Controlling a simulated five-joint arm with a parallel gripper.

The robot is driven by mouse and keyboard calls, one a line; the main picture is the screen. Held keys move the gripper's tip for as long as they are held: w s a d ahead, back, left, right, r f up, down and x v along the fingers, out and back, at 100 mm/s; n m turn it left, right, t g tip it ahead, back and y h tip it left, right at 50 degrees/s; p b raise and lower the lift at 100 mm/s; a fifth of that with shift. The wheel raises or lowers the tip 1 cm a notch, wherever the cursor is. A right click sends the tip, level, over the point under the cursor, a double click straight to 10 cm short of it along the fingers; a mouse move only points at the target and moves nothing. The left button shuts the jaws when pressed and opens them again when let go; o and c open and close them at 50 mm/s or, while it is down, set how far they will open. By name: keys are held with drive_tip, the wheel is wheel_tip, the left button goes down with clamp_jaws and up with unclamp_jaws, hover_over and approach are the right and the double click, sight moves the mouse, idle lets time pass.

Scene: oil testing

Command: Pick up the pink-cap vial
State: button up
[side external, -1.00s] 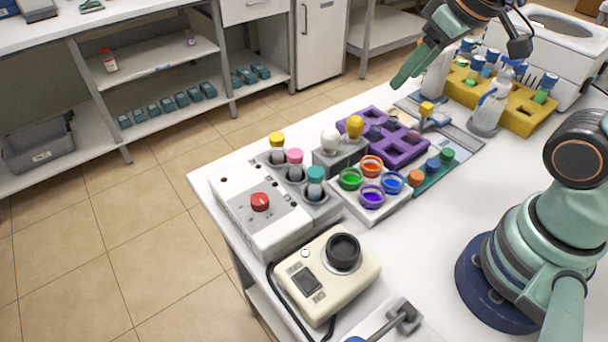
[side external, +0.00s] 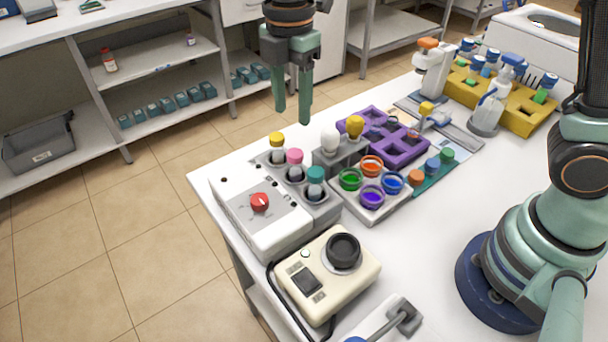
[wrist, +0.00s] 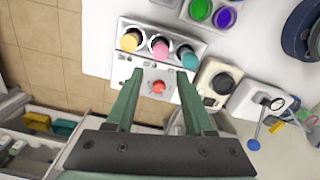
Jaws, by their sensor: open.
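The pink-cap vial (side external: 295,158) stands upright in a grey holder (side external: 318,208), between a yellow-cap vial (side external: 277,143) and a teal-cap vial (side external: 315,177). In the wrist view its pink cap (wrist: 159,47) lies in the middle of the row, beyond my fingertips and roughly between them. My gripper (side external: 292,112) points down above the holder area, open and empty, with both fingers apart. It also shows in the wrist view (wrist: 159,78). The vial's lower body is hidden in the holder.
A white box with a red knob (side external: 260,202) adjoins the holder. A grey stand with white and yellow bulbs (side external: 340,155), a tray of colored cups (side external: 371,190) and a purple rack (side external: 402,148) are close by. A cream device (side external: 328,277) is in front.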

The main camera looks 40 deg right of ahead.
sight(295, 153)
wheel_tip(295, 153, down, 12)
drive_tip(key=shift+d+r, duration=0.1)
drive_tip(key=shift+d, duration=0.05)
clamp_jaws()
idle(0.5)
